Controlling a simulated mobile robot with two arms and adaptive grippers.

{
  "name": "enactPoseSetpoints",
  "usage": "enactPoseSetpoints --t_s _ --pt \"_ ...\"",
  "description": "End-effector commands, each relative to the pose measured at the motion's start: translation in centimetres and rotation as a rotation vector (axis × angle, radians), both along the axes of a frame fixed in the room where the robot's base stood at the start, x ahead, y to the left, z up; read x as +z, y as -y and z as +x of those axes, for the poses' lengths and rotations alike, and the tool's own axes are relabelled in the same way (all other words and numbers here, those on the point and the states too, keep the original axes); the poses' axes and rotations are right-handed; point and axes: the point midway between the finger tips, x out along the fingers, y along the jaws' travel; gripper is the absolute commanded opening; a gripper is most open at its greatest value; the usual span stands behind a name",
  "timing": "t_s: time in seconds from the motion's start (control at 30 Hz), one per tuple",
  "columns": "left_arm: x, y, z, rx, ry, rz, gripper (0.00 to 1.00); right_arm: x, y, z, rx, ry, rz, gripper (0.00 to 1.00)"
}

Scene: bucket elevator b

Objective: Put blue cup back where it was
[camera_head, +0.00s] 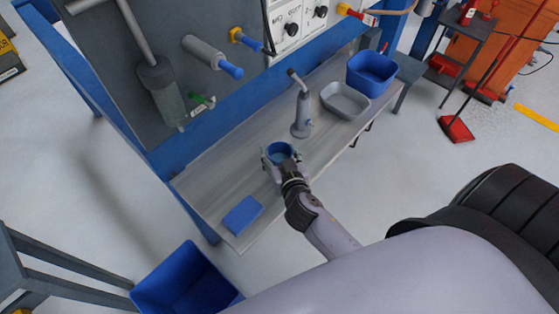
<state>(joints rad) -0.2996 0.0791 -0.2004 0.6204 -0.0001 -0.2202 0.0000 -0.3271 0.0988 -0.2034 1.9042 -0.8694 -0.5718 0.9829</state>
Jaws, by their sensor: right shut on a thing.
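The blue cup (281,149) is at the middle of the grey metal bench (228,170), with its open top facing up. My right gripper (279,160) is shut on the cup, its fingers on either side of it. I cannot tell whether the cup touches the bench top. My right arm comes in from the lower right and hides part of the bench's front edge. My left gripper is not in view.
On the bench stand a grey oil can (301,117), a grey tray (344,101), a blue bin (371,73) and a flat blue block (243,214). A larger blue bin (187,283) is on the floor. Bench space between cup and block is clear.

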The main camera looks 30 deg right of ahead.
Motion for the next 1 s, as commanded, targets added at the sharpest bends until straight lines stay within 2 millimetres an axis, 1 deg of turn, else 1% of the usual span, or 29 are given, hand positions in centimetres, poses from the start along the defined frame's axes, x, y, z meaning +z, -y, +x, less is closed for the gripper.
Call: enactPoseSetpoints --t_s 0.13,0.23,0.33,0.57,0.67,0.7,1.0 --pt "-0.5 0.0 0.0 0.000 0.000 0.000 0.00 -2.2 0.0 0.0 0.000 -0.003 -0.001 0.25" --pt "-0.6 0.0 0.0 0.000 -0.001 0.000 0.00 -3.4 0.0 0.0 0.000 -0.002 -0.002 0.25" --pt "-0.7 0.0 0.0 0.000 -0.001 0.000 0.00 -3.8 0.0 0.0 0.000 -0.001 -0.001 0.25" --pt "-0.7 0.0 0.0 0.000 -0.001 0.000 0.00 -3.8 0.0 0.0 0.001 0.000 -0.001 0.25" --pt "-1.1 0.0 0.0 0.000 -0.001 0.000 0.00 -4.1 0.0 0.0 0.001 0.000 0.000 0.25" --pt "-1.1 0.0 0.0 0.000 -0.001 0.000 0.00 -4.1 0.0 0.0 0.001 -0.001 0.001 0.57" --pt "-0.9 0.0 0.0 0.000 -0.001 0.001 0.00 -4.0 0.0 0.0 0.001 -0.001 0.000 0.77"
